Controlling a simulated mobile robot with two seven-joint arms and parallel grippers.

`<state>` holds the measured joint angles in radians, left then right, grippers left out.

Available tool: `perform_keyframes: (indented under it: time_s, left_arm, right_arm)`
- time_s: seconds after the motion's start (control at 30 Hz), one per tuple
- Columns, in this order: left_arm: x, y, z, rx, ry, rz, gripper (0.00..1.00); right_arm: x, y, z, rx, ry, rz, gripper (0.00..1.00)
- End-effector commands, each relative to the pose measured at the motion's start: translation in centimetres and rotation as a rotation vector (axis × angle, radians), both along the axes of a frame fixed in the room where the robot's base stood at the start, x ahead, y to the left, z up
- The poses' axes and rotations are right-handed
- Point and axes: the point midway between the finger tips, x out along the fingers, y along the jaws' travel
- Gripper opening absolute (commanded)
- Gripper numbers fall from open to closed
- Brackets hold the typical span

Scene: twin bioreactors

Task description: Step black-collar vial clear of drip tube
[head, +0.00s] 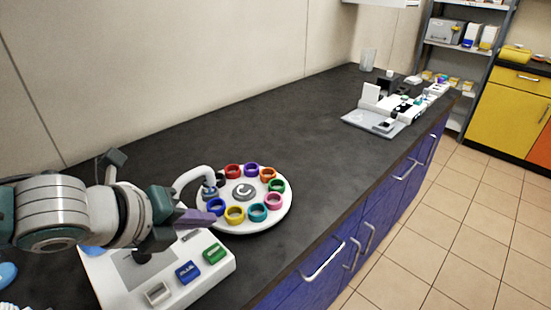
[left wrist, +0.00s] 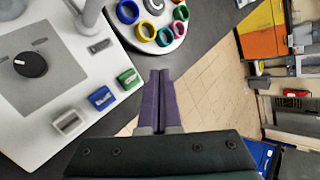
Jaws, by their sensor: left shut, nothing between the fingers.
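A white round carousel (head: 240,223) holds vials with coloured collars: red (head: 233,171), purple (head: 252,169), orange (head: 268,174), green (head: 277,186), pink (head: 274,201), teal (head: 257,212), yellow (head: 235,214) and blue (head: 216,206). The white drip tube (head: 190,178) arches over the carousel's left edge. Something dark is under its tip; I cannot tell whether it is the black collar or the nozzle.
The white control box (head: 110,290) carries a grey button (head: 158,293), a blue button (head: 188,272) and a green button (head: 214,253), plus a black knob (left wrist: 30,64). The dark bench is clear beyond the carousel. White equipment (head: 372,122) stands at its far end.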

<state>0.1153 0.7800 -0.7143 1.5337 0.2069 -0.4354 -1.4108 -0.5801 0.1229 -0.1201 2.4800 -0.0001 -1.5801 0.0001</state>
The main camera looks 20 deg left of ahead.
Motion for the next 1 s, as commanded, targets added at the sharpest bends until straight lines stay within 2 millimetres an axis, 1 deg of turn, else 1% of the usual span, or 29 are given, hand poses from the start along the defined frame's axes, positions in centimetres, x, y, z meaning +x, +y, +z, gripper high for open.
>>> perform_keyframes:
  time_s: [0.3,0.4,0.5,0.67,1.0]
  left_arm:
    - [0.2,0.5,2.3,-0.593,0.141,0.543,0.00]
    - [0.2,0.5,2.7,-0.736,0.181,0.676,0.00]
    - [0.2,0.6,3.1,-0.833,0.209,0.766,0.00]
    - [0.2,0.5,3.3,-0.898,0.228,0.827,0.00]
    - [0.2,0.5,3.2,-0.900,0.229,0.829,0.00]
  right_arm:
    - [0.0,0.0,0.4,0.000,0.000,0.001,1.00]
    - [0.0,0.0,0.4,0.000,0.000,0.000,1.00]
    - [0.0,0.0,0.5,0.000,0.000,0.000,1.00]
    - [0.0,0.0,0.5,0.000,0.000,0.000,1.00]
    - [0.0,0.1,0.4,0.003,0.000,-0.002,1.00]
